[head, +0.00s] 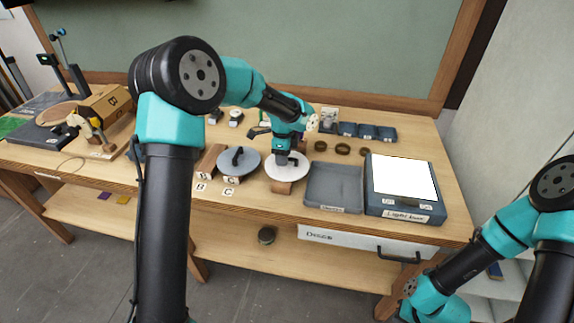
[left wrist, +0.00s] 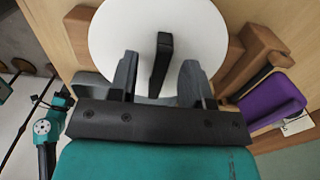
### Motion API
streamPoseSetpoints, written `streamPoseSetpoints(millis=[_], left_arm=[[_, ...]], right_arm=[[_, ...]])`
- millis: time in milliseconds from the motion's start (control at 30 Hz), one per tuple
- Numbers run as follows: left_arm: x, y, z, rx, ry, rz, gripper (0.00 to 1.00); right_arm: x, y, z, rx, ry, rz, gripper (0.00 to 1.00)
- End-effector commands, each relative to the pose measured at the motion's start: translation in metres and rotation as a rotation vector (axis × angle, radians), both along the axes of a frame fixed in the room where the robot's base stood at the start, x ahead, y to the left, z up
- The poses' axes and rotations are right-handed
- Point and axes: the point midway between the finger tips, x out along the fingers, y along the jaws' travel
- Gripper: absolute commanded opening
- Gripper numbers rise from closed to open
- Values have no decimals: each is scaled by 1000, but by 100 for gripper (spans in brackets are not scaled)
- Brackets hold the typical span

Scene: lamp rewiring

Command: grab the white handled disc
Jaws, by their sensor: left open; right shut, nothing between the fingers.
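The white disc (head: 287,172) lies on a wooden block on the bench, between a grey disc (head: 239,161) and a grey tray. In the left wrist view the white disc (left wrist: 205,28) has a black bar handle (left wrist: 161,62) standing near its middle. My left gripper (head: 284,160) is above the disc. In the left wrist view its open fingers (left wrist: 157,75) stand on both sides of the handle, with gaps on each side. Whether the fingertips touch the disc cannot be told. My right arm is at the lower right, and its gripper is out of the picture.
The grey tray (head: 334,197) and the light box (head: 404,212) stand to the right. Brown rings (head: 342,149) and dark blue bins (head: 366,131) are behind. A wooden block and a purple piece (left wrist: 272,106) lie beside the disc in the left wrist view.

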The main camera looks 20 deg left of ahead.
Motion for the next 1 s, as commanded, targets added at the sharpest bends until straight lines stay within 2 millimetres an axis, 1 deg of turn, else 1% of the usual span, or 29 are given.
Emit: streamPoseSetpoints(millis=[33,167,633,1000], left_arm=[[0,1,-6,1,2,0,45],[0,1,-13,0,0,1,45],[0,0,-13,0,0,1,44],[0,0,-13,0,0,1,8]], right_arm=[[0,0,0,0,0,0,0],[0,0,0,0,0,0,0],[0,0,0,0,0,0,0],[0,0,0,0,0,0,0]])
